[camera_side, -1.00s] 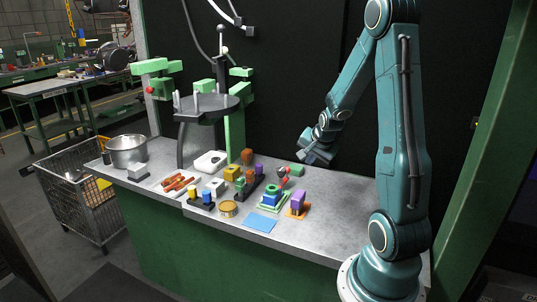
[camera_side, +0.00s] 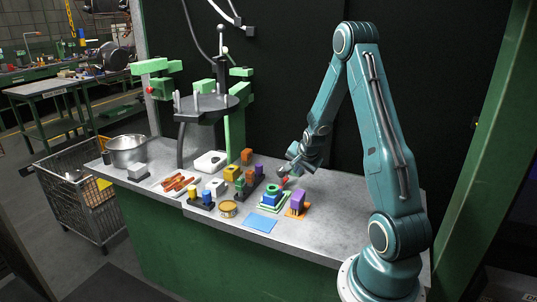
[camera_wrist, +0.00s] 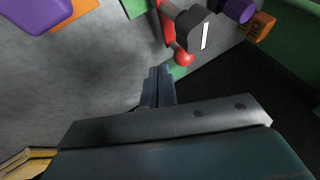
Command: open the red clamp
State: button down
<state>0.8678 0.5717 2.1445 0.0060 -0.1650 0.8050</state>
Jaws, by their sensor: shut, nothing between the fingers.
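The red clamp (camera_side: 284,181) stands on the bench in the side view, small and partly covered by my gripper. In the wrist view its red handle (camera_wrist: 168,30) runs down to a round red ball end (camera_wrist: 183,58), beside a grey and black clamp body (camera_wrist: 192,22). My gripper (camera_side: 284,170) is just above and beside the clamp in the side view. In the wrist view my gripper (camera_wrist: 159,70) has its fingers together and empty, with the tips just left of and below the ball end. Whether they touch it I cannot tell.
A blue and green stacked block (camera_side: 271,196) and a purple block on an orange base (camera_side: 298,203) stand in front of the clamp. A blue plate (camera_side: 260,223) lies near the bench edge. Several coloured blocks stand to the left. The bench at right is clear.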

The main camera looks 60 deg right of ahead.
jog(key=shift+w+d+f, duration=0.15)
jog(key=shift+w, duration=0.6)
